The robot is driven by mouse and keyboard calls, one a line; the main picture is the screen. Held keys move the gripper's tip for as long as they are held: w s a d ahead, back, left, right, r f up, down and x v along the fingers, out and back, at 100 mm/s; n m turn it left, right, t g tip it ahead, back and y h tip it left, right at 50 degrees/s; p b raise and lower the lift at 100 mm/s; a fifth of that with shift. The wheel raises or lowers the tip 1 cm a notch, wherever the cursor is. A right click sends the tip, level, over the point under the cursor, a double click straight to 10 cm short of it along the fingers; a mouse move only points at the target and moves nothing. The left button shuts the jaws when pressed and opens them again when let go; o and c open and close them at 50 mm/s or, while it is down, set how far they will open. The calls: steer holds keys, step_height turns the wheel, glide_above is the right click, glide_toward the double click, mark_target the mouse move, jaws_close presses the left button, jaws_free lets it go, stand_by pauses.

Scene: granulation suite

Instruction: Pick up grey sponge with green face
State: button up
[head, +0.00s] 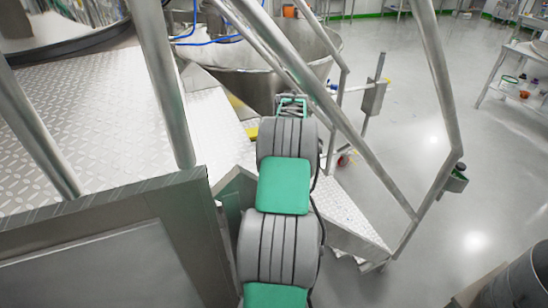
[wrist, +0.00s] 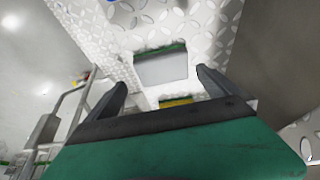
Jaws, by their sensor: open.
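The grey sponge (wrist: 161,69) shows in the wrist view as a pale grey block with a dark green strip along its far edge. It lies on a diamond-pattern metal plate. My gripper (wrist: 161,77) is open and empty, with one dark finger on each side of the sponge in the picture. The sponge appears beyond the fingertips, and I cannot tell how large the gap is. In the head view my arm reaches away from me toward the steps, and I cannot make out the sponge there.
A yellow item (wrist: 176,101) lies just nearer than the sponge; a yellow patch (head: 252,132) shows left of my arm in the head view. Metal handrails (head: 320,105) slope close to the arm's right. A large steel vessel (head: 262,62) stands behind. Open floor (head: 440,110) lies right.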

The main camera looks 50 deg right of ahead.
steer(key=x, duration=0.2)
steer(key=p+x, duration=0.1)
steer(key=x, duration=0.3)
steer(key=shift+w+p, duration=0.3)
steer(key=shift+p, duration=0.05)
steer(key=shift+c, duration=0.6)
steer(key=c, duration=0.9)
steer(key=shift+r, duration=0.15)
steer(key=shift+c, duration=0.2)
